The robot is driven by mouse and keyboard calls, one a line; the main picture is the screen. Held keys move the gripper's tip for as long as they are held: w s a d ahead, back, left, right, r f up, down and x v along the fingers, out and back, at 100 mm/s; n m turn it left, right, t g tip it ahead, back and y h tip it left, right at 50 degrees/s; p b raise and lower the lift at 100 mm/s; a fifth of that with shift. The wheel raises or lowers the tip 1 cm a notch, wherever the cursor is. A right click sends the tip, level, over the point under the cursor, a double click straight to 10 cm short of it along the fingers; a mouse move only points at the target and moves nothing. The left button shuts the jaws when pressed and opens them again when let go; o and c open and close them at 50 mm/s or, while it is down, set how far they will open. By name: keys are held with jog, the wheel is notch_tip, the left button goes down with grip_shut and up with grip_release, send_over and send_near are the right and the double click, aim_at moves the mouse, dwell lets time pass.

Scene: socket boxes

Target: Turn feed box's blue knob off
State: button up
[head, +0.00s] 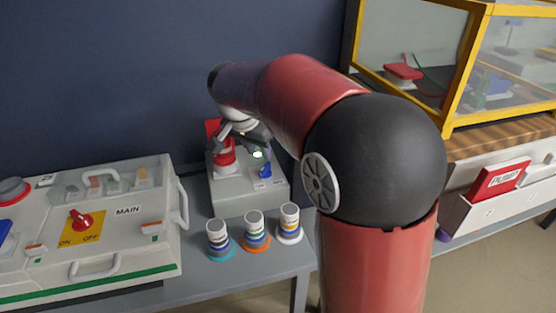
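A small grey box (240,205) stands at the back of the grey table against the dark blue wall. Its labels are too small to read, so I cannot confirm that it is the feed box. A blue knob (265,171) sits on the right part of its top; its setting cannot be made out. A red part (223,156) stands on the left of the same top. My gripper (254,150) hangs just above the box, close to the knob and the red part. My wrist partly hides it, and I cannot tell whether its fingers are open or touch anything.
A large case marked MAIN (128,210), with a red rotary switch (81,221), fills the table's left. Three striped stacks on coloured bases (254,230) stand in front of the grey box. A yellow-framed glass case (463,60) and a red PUMP item (500,180) are at right.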

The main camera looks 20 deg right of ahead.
aim_at(265, 166)
jog(key=x, duration=0.7)
jog(key=shift+a, duration=0.1)
jog(key=shift+c, duration=0.4)
grip_shut()
